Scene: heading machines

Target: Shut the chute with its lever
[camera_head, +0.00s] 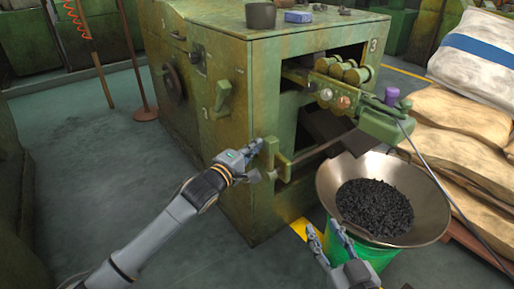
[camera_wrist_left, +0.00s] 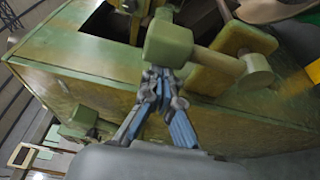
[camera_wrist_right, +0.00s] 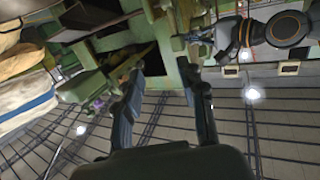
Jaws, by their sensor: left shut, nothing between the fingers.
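The green lever (camera_head: 270,158) stands on the near corner of the green machine, beside the dark chute (camera_head: 335,145) that slopes toward a wide metal bowl (camera_head: 430,218). My left gripper (camera_head: 257,148) is at the lever's left side, shut and empty. In the left wrist view the shut fingertips (camera_wrist_left: 160,78) are right below the blocky green lever end (camera_wrist_left: 168,44); I cannot tell whether they touch it. My right gripper (camera_head: 322,228) is open and empty, in front of the bowl; its spread fingers show in the right wrist view (camera_wrist_right: 160,72).
Stacked sacks (camera_head: 460,120) stand on the right.

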